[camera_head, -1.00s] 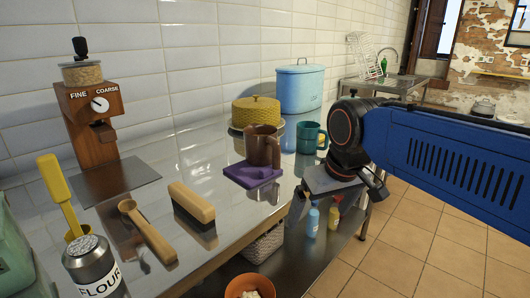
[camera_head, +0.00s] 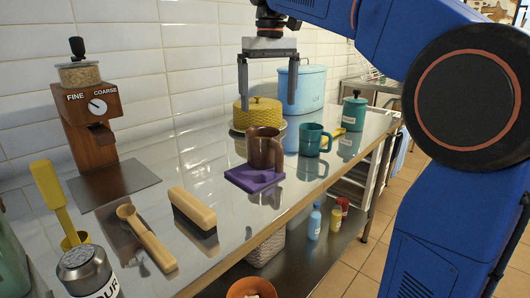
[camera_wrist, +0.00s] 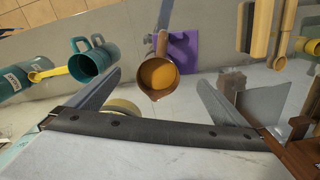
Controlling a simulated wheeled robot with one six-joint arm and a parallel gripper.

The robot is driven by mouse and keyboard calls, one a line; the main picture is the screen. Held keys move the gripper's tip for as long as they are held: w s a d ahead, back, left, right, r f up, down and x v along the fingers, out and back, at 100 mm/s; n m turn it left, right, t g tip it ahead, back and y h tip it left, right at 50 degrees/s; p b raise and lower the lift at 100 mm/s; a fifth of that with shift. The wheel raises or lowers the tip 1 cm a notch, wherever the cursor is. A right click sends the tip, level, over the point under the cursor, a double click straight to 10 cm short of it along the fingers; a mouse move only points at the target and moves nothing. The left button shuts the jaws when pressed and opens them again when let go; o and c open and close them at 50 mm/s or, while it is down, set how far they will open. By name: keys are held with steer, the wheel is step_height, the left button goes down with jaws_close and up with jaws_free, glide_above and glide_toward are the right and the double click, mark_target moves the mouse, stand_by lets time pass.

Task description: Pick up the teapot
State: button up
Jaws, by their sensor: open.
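Nothing in view shows clearly as a teapot. A brown jug-like vessel (camera_head: 265,148) stands upright on a purple mat (camera_head: 247,180) on the steel counter. In the wrist view the brown vessel (camera_wrist: 157,78) has an orange inside, and its handle points up the picture. A yellow woven-textured domed pot (camera_head: 255,115) stands farther back near the wall. My gripper (camera_head: 266,108) points down with its fingers wide apart, above the counter and in line with the yellow pot. In the wrist view my gripper (camera_wrist: 158,82) has nothing between its fingers that it touches.
A teal mug (camera_head: 313,139), a teal lidded jar (camera_head: 353,113) and a blue bin (camera_head: 300,88) stand to the right and behind. A wooden brush (camera_head: 192,207), a scoop (camera_head: 146,238) and a grinder (camera_head: 90,125) are to the left. The tiled wall bounds the back.

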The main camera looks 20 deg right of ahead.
mark_target(266, 149)
steer(key=f, duration=0.5)
steer(key=w+f, duration=0.1)
steer(key=f, duration=1)
steer(key=shift+w+a+f, duration=0.15)
steer(key=shift+w+f, duration=0.1)
steer(key=shift+w, duration=0.15)
steer(key=c, duration=1.5)
steer(key=shift+c, duration=0.7)
steer(key=shift+r, duration=0.25)
